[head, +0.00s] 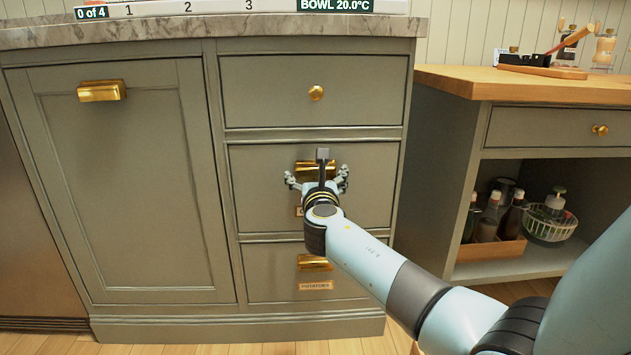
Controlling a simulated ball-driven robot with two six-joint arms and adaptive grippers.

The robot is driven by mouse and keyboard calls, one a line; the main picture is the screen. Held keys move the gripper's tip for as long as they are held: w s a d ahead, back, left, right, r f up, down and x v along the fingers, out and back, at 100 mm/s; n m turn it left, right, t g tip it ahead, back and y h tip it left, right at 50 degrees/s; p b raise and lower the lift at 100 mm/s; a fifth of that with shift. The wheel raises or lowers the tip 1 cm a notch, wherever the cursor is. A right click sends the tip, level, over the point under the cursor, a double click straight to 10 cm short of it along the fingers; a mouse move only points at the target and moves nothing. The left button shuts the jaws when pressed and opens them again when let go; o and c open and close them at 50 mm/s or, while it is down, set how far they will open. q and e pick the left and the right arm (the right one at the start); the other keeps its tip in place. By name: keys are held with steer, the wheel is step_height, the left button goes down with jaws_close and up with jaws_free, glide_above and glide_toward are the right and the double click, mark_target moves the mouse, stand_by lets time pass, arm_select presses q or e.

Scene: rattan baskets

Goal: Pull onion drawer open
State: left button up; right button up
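The middle drawer (262,190) of the grey-green cabinet sits flush with the front. It has a brass cup handle (304,167), and its label (298,212) is mostly hidden behind my arm, so I cannot read it. My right gripper (318,178) is in front of this handle, with its fingers spread to either side. It looks open. Its wrist hides part of the handle, and I cannot tell whether the fingers touch it. My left gripper is not in view.
Below is a closed drawer labelled POTATOES (315,285); above is a closed drawer with a round knob (316,93). A large cabinet door (125,190) is at left. At right, a wooden-topped unit (500,85) holds bottles (488,220) and a wire basket (550,228).

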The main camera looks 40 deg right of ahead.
steer(key=shift+w+d, duration=0.4)
steer(key=shift+w, duration=0.2)
steer(key=c, duration=1.6)
